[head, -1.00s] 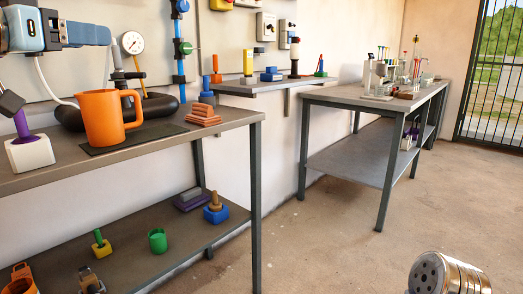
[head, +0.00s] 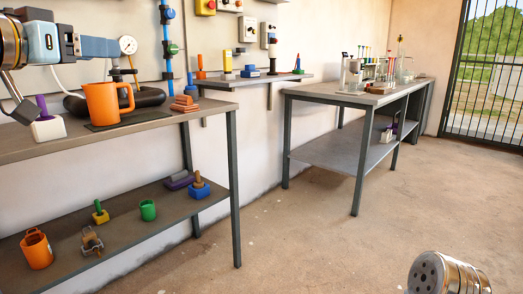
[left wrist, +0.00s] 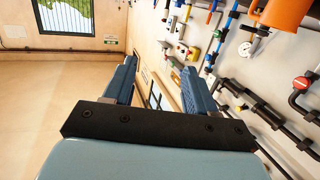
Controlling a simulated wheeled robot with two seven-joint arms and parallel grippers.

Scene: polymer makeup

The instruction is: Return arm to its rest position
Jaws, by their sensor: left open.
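My left gripper (head: 118,47) is at the top left of the head view, above the near bench (head: 160,122). It points right and is higher than the orange mug (head: 101,103). In the left wrist view its two blue fingers (left wrist: 158,80) stand apart with nothing between them. The orange mug stands upright on a dark mat on the bench, and an orange surface shows at the top of the wrist view (left wrist: 283,12).
A white block with a purple peg (head: 48,128) and stacked orange plates (head: 188,104) are on the near bench. Its lower shelf (head: 180,215) holds several small items. A second bench (head: 330,97) with glassware stands farther right. The floor (head: 310,240) between is clear.

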